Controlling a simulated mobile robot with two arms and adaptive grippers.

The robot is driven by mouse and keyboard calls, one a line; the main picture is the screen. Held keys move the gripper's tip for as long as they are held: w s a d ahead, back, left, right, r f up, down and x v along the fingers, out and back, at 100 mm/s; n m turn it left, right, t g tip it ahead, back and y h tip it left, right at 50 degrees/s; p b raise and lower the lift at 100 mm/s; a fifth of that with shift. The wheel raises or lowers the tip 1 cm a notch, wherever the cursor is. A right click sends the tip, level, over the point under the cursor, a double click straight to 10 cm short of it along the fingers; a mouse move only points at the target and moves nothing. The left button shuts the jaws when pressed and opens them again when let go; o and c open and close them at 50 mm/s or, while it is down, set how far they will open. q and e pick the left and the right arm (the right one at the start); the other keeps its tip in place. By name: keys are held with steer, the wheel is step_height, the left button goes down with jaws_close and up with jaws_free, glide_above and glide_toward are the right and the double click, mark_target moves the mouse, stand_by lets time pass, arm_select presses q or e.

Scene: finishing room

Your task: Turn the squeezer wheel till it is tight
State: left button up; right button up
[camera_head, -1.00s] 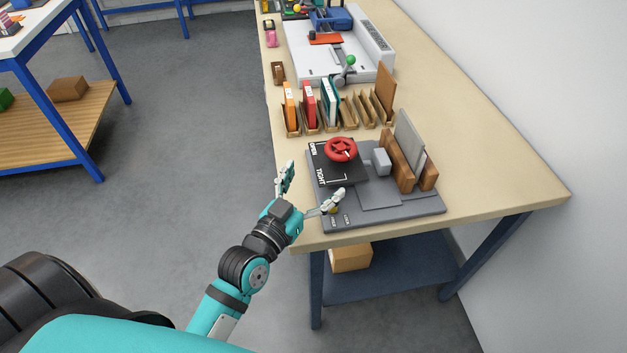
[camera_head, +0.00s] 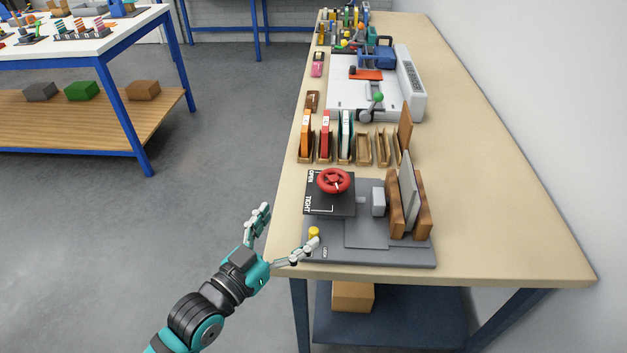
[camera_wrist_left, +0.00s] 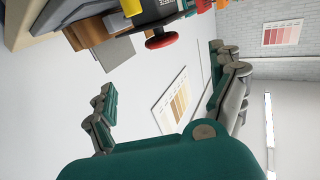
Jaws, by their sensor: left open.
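The red squeezer wheel (camera_head: 333,181) sits on a black plate (camera_head: 322,205) marked OPEN and TIGHT, on a grey base (camera_head: 420,255) on the bench. Wooden jaws (camera_head: 394,205) with a grey board (camera_head: 408,180) between them stand to its right. In the left wrist view the wheel (camera_wrist_left: 161,40) shows edge-on near the top. My left gripper (camera_head: 289,229) is open and empty, left and front of the wheel, apart from it. One finger reaches over the base's front left corner near a yellow knob (camera_head: 314,232). My right gripper is not in view.
Wooden holders with orange, red and teal books (camera_head: 326,137) stand behind the squeezer. Farther back is a white machine (camera_head: 350,95) with a green-knobbed lever. The bench (camera_head: 490,200) is clear to the right. A wall bounds it there; open floor lies left.

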arm_select(q)
glide_toward(342, 170)
steer(key=x, duration=0.2)
steer(key=p+x, duration=0.1)
steer(key=x, duration=0.4)
steer(key=shift+w+f+p, duration=0.1)
steer(key=shift+f+p, duration=0.15)
steer(key=shift+p, duration=0.15)
steer(key=shift+a, duration=0.1)
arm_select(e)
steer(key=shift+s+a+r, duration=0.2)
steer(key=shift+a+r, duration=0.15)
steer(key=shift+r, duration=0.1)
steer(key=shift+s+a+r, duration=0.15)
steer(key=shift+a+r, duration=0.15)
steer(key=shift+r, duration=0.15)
